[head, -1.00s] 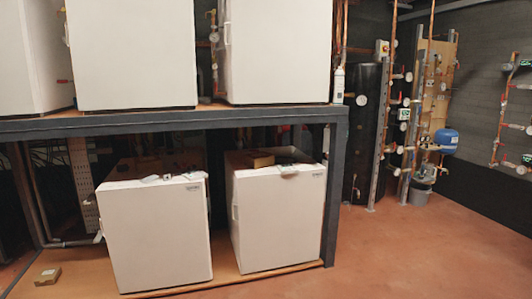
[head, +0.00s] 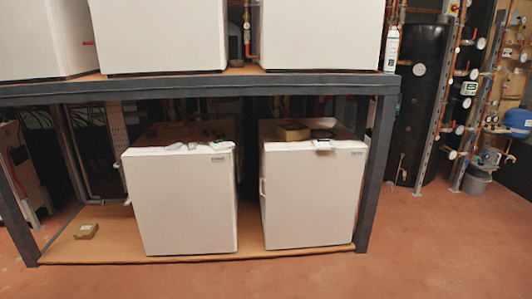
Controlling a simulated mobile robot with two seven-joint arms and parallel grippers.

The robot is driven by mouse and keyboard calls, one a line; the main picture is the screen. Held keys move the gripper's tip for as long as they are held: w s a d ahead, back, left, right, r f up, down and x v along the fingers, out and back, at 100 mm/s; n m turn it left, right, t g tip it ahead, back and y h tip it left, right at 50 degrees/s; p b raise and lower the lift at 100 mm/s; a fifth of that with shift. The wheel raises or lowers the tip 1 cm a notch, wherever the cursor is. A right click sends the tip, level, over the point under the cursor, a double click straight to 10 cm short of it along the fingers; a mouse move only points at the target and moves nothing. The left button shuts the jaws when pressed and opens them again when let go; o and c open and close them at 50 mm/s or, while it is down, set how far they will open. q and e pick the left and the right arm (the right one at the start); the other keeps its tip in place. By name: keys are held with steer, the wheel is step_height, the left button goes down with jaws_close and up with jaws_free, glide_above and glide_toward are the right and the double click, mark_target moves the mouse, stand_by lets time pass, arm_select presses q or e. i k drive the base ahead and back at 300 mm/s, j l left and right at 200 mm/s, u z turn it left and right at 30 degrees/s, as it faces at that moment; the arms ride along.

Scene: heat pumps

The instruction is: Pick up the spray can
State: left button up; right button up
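A white spray can (head: 391,50) stands upright at the right end of the upper shelf (head: 300,86), beside the right-hand upper white unit (head: 320,35). Its base is at the shelf's edge, and pipes and a black tank are behind it. Neither of my grippers shows in the head view.
Two white units stand on the lower wooden shelf, one left (head: 190,205) and one right (head: 312,198). A small box (head: 86,231) lies at the lower left. A black tank (head: 418,95) and a blue vessel (head: 517,120) stand at the right. The red floor (head: 440,240) in front is clear.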

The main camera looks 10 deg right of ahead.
mark_target(391, 51)
steer(key=i+l+u, duration=0.1)
steer(key=i+l, duration=0.2)
steer(key=l, duration=0.25)
steer(key=i+l+u, duration=0.15)
steer(key=i+l, duration=0.15)
steer(key=l, duration=0.25)
steer(key=i+l+u, duration=0.1)
steer(key=i+l, duration=0.15)
steer(key=l, duration=0.35)
steer(key=i+l+u, duration=0.15)
steer(key=l, duration=0.45)
steer(key=i+l+u, duration=0.1)
steer(key=i+l, duration=0.15)
steer(key=l, duration=0.4)
steer(key=i+l+u, duration=0.15)
steer(key=l, duration=0.5)
steer(key=i+l+u, duration=0.1)
steer(key=l, duration=0.55)
steer(key=i+l+u, duration=0.1)
steer(key=l, duration=0.6)
steer(key=i, duration=0.1)
